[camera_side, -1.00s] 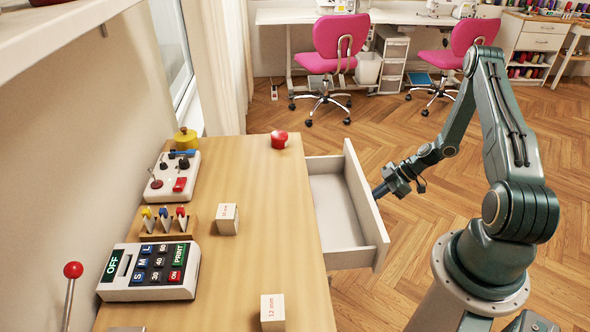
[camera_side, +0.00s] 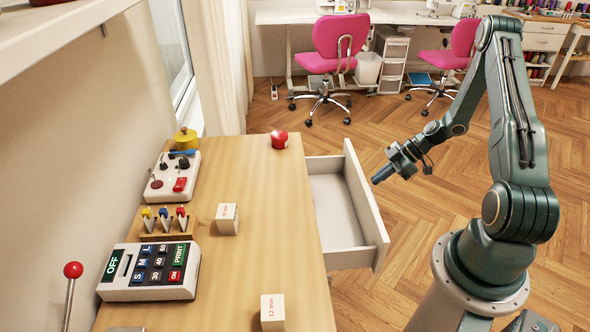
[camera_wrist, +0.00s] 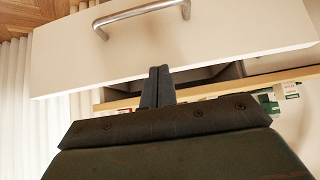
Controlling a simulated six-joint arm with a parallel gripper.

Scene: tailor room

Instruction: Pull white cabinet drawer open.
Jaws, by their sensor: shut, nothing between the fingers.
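The white cabinet drawer (camera_side: 342,205) stands pulled out from the right side of the wooden-topped table, its inside empty where it shows. In the wrist view, the drawer front (camera_wrist: 215,38) fills the upper part, with a metal bar handle (camera_wrist: 142,14) at the top. My gripper (camera_side: 378,178) is shut and empty, in the air to the right of the drawer front in the side view. It also shows in the wrist view (camera_wrist: 157,75), its fingers together and overlapping the drawer front's lower edge in the picture. The handle is hidden in the side view.
Pink chairs (camera_side: 340,38) stand at the back.

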